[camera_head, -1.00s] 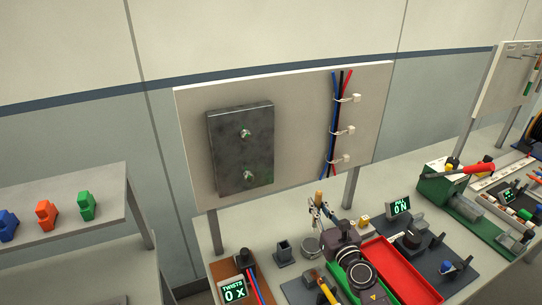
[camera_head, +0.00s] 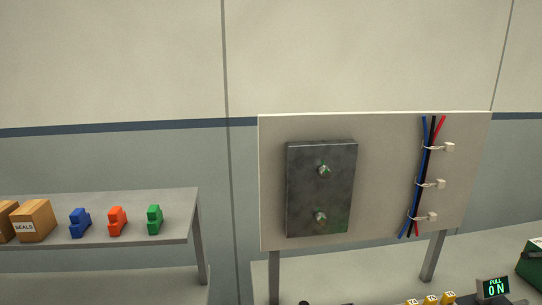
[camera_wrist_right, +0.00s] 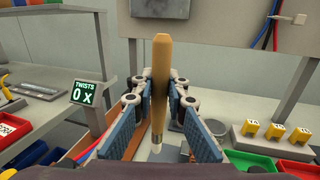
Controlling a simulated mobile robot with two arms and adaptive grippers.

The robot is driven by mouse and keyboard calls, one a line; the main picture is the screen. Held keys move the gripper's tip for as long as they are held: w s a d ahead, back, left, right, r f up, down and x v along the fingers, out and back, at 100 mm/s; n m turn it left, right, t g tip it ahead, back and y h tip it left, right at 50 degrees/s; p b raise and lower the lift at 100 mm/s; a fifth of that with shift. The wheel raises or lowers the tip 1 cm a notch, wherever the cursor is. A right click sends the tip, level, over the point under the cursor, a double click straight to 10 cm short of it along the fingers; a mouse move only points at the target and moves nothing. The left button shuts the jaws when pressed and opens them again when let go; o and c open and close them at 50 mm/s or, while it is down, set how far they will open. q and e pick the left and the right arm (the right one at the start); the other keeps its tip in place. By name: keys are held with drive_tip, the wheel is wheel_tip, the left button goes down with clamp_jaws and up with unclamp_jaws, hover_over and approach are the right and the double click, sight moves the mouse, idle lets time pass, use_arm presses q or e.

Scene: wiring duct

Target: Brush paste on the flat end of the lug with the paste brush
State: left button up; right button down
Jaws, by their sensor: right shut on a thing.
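The paste brush (camera_wrist_right: 160,75) stands nearly upright in the right wrist view, with its wooden handle up and a pale metal sleeve low down. My right gripper (camera_wrist_right: 160,92) is shut on its handle, one blue pad on each side. A round grey object (camera_wrist_right: 178,127), perhaps the paste pot, is partly hidden behind the right finger. I cannot make out the lug in either view. My left gripper is in neither current view.
A panel (camera_head: 385,160) carries a dark metal plate (camera_head: 305,200) with two studs and tied blue, black and red wires (camera_head: 429,165). A shelf (camera_head: 180,200) at left holds coloured blocks and boxes. A TWISTS display (camera_wrist_right: 86,93), yellow blocks (camera_wrist_right: 275,131) and a red tray (camera_wrist_right: 296,168) flank the gripper.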

drive_tip(key=s+a+n+y+b, duration=0.1)
drive_tip(key=s+a+y, duration=0.15)
drive_tip(key=s, duration=0.25)
drive_tip(key=w+d+r+h+p, duration=0.1)
drive_tip(key=w+d+p, duration=0.1)
drive_tip(key=w+d, duration=0.3)
drive_tip(key=w+d+r+p, duration=0.1)
drive_tip(key=w+d+r, duration=0.15)
drive_tip(key=w, duration=0.55)
wheel_tip(320, 180, down, 7)
drive_tip(key=b, duration=0.5)
drive_tip(key=shift+s+d+g, duration=0.15)
drive_tip(key=shift+g, duration=0.25)
drive_tip(key=shift+f+b, duration=0.9)
drive_tip(key=shift+f, duration=0.05)
